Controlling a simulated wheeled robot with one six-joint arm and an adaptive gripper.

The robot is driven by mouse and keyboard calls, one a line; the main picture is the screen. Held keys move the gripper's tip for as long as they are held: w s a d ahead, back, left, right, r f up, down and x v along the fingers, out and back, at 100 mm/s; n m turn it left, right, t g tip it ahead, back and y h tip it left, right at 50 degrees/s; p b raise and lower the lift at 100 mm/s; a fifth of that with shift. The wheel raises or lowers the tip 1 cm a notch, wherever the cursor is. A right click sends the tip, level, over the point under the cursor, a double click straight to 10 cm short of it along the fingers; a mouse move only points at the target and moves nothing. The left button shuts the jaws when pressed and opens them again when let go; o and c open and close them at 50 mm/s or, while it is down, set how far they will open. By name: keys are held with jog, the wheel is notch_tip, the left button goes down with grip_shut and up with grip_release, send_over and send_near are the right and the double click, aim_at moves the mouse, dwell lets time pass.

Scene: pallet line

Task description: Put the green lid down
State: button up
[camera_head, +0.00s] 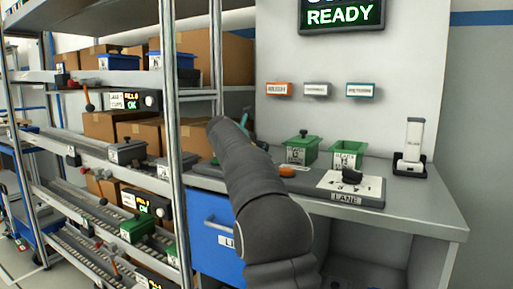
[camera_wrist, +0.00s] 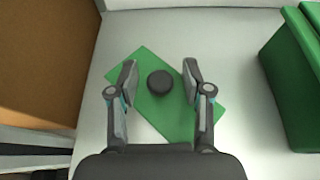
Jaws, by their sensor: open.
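The green lid (camera_wrist: 172,112) is a flat rectangle with a round dark knob (camera_wrist: 160,83), seen in the wrist view. It appears to lie flat on the pale bench top, turned at an angle. My gripper (camera_wrist: 160,66) is open, its two fingers on either side of the knob with a gap to each. In the head view my arm hides the lid, and most of my gripper is hidden too.
A green bin (camera_wrist: 290,90) stands right of the lid; a cardboard box (camera_wrist: 45,55) is at left. The bench also holds a lidded green bin (camera_head: 301,153), an open green bin (camera_head: 348,154) and a white board (camera_head: 350,186). A loaded rack (camera_head: 170,120) stands left.

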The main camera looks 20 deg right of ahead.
jog(key=v, duration=1.2)
jog(key=shift+r, duration=0.2)
